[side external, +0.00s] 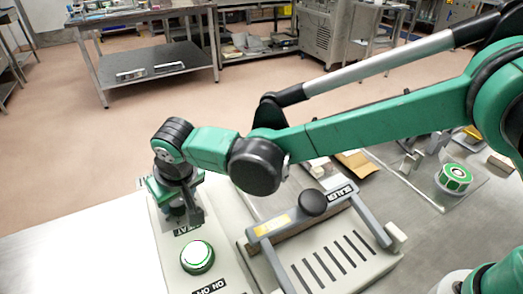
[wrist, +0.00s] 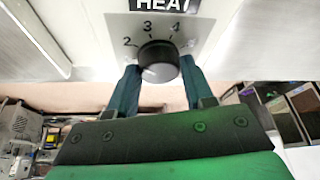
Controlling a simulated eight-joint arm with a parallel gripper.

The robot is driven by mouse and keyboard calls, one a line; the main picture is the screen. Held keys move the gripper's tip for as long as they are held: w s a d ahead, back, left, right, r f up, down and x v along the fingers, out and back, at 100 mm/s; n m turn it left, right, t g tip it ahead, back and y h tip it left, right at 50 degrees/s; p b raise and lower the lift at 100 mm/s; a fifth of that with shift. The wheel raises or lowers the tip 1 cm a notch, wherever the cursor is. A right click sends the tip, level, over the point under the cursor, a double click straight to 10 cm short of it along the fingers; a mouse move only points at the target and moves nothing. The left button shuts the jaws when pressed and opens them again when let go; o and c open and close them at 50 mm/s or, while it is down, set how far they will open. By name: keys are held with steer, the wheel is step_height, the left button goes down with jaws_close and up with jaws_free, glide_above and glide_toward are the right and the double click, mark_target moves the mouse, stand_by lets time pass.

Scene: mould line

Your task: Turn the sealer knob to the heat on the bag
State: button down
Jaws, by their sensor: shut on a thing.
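The black sealer knob (wrist: 158,62) sits on a pale panel under a black HEAT label (wrist: 165,5), with the numbers 2, 3 and 4 around it. My gripper (wrist: 160,80) is shut on the knob, one finger at each side. In the side view my gripper (side external: 182,213) points down at the far end of the pale control box and hides the knob. The sealer (side external: 322,262) has a grey frame, a round black handle and a slotted plate. A tan packet (side external: 357,164) lies behind it, partly covered by my arm; I cannot read any heat value on it.
A green-ringed round button (side external: 197,257) is on the control box near my gripper, by an ON label. A green and white round item (side external: 454,178) stands on a clear sheet at the right. Bare metal table (side external: 95,250) lies left of the box.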

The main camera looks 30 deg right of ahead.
stand_by(0.4)
steer(key=shift+c, duration=1.7)
jaws_free()
steer(key=shift+v, duration=2.8)
steer(key=d+r, duration=0.4)
steer(key=d, duration=0.6)
steer(key=s+d+m+t, duration=0.1)
steer(key=s+d, duration=0.2)
steer(key=d, duration=0.3)
steer(key=s+d+m+t, duration=0.1)
steer(key=s+d, duration=0.2)
steer(key=d, duration=0.4)
steer(key=s+d+m+t+h, duration=0.1)
steer(key=s+d, duration=0.2)
steer(key=d, duration=0.3)
steer(key=shift+d+f, duration=0.25)
steer(key=shift+f, duration=0.2)
